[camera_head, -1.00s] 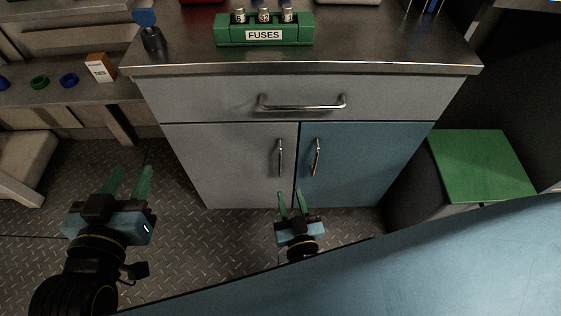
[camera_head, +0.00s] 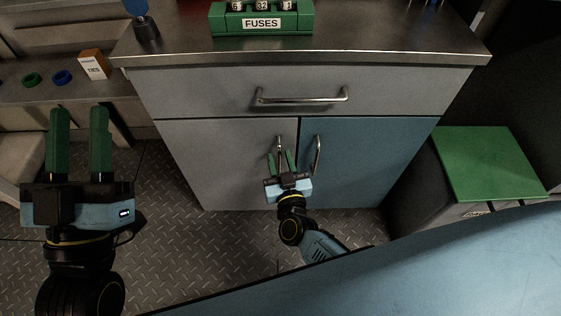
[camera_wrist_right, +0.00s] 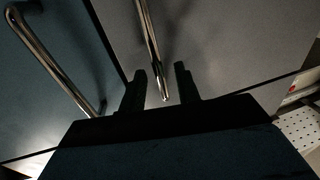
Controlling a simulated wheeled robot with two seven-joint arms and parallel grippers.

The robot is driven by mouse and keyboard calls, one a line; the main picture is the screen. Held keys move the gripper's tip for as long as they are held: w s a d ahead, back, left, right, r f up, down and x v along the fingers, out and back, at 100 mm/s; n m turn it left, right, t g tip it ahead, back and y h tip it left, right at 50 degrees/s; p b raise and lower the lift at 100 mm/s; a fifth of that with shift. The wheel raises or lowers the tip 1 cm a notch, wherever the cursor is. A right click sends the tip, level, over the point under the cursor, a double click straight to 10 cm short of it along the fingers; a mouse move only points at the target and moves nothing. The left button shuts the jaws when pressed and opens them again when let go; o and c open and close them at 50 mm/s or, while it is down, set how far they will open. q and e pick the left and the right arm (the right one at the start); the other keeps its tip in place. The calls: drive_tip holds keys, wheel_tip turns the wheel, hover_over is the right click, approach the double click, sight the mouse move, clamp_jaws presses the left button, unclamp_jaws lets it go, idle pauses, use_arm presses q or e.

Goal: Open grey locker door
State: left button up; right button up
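The grey locker door (camera_head: 225,165) is shut, on the left of the cabinet's lower front; it also shows in the right wrist view (camera_wrist_right: 225,50). Its upright metal handle (camera_head: 279,143) is near its right edge. My right gripper (camera_head: 282,158) is open in front of this handle. In the right wrist view the handle's end (camera_wrist_right: 150,50) lies between the two fingers; I cannot tell whether they touch it. My left gripper (camera_head: 79,110) is open and empty, left of the cabinet.
The blue door (camera_head: 375,165) beside it is shut, with its own handle (camera_head: 317,155) close to my right gripper. A drawer with a handle (camera_head: 300,98) is above. A green-topped box (camera_head: 485,160) stands right. A blue surface (camera_head: 450,265) fills the lower right.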

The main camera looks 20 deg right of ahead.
clamp_jaws()
drive_tip(key=shift+s, duration=0.1)
idle(0.4)
